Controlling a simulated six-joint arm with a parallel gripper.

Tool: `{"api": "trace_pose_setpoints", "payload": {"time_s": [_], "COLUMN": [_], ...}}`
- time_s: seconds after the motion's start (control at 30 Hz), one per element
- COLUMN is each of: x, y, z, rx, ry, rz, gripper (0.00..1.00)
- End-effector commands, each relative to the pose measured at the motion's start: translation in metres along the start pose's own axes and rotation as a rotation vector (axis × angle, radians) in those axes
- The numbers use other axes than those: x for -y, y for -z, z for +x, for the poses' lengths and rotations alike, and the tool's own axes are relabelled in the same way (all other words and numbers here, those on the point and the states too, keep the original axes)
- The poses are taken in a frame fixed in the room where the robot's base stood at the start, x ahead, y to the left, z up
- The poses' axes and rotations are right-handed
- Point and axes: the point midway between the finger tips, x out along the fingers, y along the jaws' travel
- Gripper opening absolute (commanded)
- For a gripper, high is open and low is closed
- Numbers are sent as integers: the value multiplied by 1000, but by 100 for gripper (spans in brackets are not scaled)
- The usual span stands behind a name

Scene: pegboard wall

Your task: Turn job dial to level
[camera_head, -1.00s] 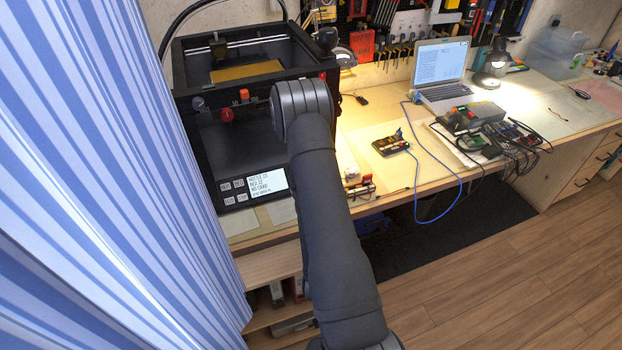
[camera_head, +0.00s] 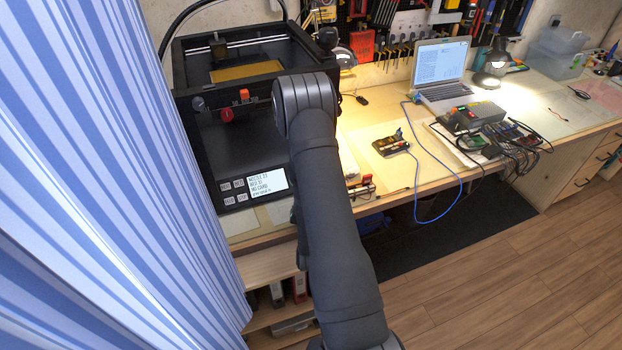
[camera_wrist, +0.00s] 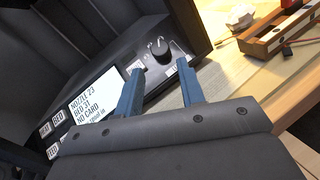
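The job dial (camera_wrist: 158,47) is a round black knob with a light pointer mark, on the black front panel of the 3D printer (camera_head: 245,160). It sits right of the white display (camera_wrist: 98,97), which also shows in the head view (camera_head: 268,183). Small markings around the dial are too small to read. In the wrist view my gripper (camera_wrist: 160,67) is open, its two blue fingers apart and pointing at the panel. The dial appears just beyond and between the fingertips, with no visible contact. In the head view my arm hides the dial and gripper.
Panel buttons (camera_wrist: 58,117) lie left of the display. A wooden block with a red part (camera_wrist: 270,38) lies on the bench right of the printer. A striped curtain (camera_head: 90,180) hangs close on the left. A laptop (camera_head: 440,75) and wired electronics (camera_head: 480,130) stand farther right.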

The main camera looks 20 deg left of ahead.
Motion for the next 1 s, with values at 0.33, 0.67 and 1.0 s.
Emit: {"api": "trace_pose_setpoints", "payload": {"time_s": [0.33,0.67,1.0], "x": [0,0,0], "y": [0,0,0], "z": [56,64,63], "rx": [2,0,0], "ry": [-1,-1,0], "rz": [1,1,1], "gripper": [36,36,4]}}
